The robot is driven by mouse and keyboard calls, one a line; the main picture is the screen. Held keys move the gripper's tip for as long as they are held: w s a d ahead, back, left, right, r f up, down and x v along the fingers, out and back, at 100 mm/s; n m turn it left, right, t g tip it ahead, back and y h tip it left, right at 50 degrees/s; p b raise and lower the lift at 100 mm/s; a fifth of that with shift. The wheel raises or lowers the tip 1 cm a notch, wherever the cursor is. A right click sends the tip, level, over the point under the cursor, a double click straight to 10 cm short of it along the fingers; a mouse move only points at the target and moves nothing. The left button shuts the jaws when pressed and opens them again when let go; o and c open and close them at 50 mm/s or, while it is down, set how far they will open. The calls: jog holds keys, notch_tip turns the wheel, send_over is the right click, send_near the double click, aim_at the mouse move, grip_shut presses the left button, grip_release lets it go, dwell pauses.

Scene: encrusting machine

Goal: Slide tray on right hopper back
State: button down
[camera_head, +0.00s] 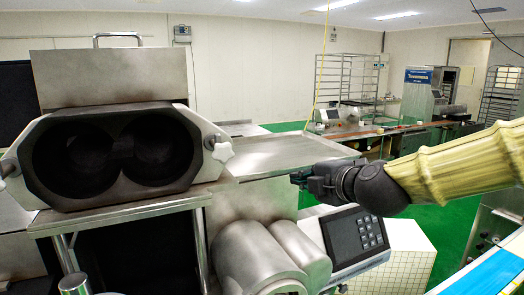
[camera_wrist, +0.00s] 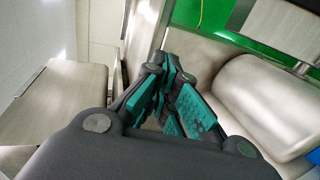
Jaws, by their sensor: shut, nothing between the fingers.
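A flat metal tray (camera_head: 285,154) lies level to the right of the dark twin-bore hopper housing (camera_head: 115,155) in the head view. My gripper (camera_head: 296,178) comes in from the right and is at the tray's front edge in the picture. I cannot tell if it touches the tray. In the wrist view my gripper (camera_wrist: 165,72) has its teal-padded fingers together, with nothing between them. A flat metal surface (camera_wrist: 65,100) shows left of the fingers there; I cannot tell for sure that it is the tray.
Rounded metal cylinders (camera_head: 265,258) and a control panel (camera_head: 355,237) sit below my gripper. A rounded metal cover (camera_wrist: 265,95) is right of the fingers in the wrist view. A blue belt (camera_head: 490,275) is at lower right. Green floor is open behind.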

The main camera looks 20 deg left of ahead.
aim_at(287, 168)
jog(key=shift+a, duration=0.1)
jog(key=shift+w+a, duration=2)
jog(key=shift+w, duration=0.1)
jog(key=s+d+b, duration=0.1)
jog(key=s+d, duration=0.6)
jog(key=shift+b, duration=0.3)
jog(key=shift+d, duration=0.1)
